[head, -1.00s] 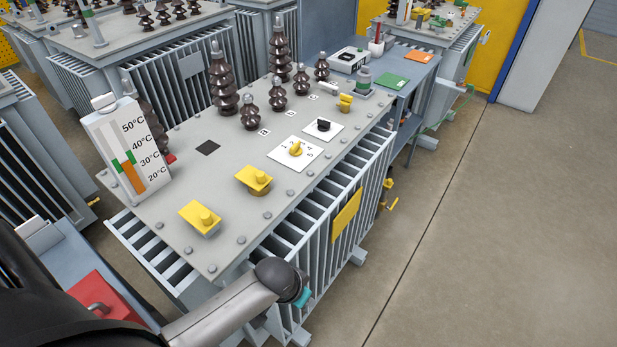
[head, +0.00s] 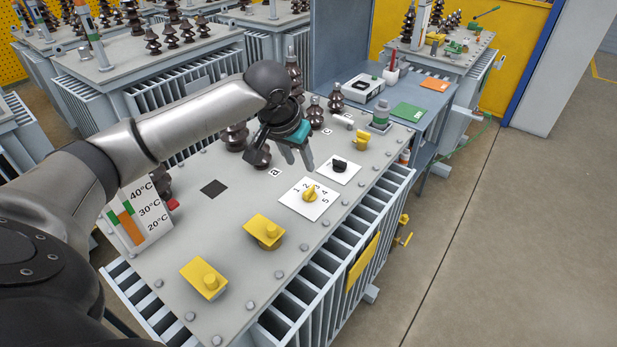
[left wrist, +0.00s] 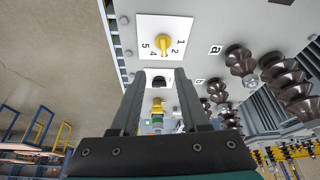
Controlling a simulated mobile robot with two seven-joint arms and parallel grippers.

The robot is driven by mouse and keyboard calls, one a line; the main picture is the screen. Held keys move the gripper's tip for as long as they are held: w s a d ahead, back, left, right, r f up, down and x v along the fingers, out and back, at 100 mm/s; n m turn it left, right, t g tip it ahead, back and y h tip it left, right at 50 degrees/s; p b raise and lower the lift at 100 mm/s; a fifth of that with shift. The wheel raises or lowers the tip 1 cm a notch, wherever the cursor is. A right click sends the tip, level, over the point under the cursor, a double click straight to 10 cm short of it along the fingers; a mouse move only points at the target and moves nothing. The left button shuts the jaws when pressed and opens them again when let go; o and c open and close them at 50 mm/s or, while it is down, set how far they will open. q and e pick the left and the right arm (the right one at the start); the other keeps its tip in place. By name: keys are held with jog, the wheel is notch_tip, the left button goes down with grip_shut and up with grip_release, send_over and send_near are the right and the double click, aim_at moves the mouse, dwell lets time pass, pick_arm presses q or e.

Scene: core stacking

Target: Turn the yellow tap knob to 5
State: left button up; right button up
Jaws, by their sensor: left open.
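The yellow tap knob (head: 310,195) sits on a white dial plate (head: 293,207) marked 1 to 5 on the transformer's top. In the left wrist view the knob (left wrist: 163,43) shows near the top centre, its longer end lying over the spot between 2 and 4, so it seems to point near 3. My left gripper (head: 298,160) is above the top, behind the plate, apart from the knob. Its two fingers (left wrist: 160,76) are spread with nothing between them. My right gripper is not in view.
A black knob (head: 339,165) on a white plate stands just behind the dial. Yellow fittings (head: 264,231) are in front, a yellow valve (head: 362,140) behind. Brown insulators (head: 315,112) rise near the gripper. A thermometer (head: 136,215) stands left, partly behind my arm.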

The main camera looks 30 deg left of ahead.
pick_arm(q)
jog(key=b, duration=0.3)
send_near(310, 188)
jog(key=x, duration=0.7)
jog(key=shift+b+x, duration=0.4)
jog(key=shift+x, duration=0.4)
jog(key=shift+s, duration=0.1)
grip_shut()
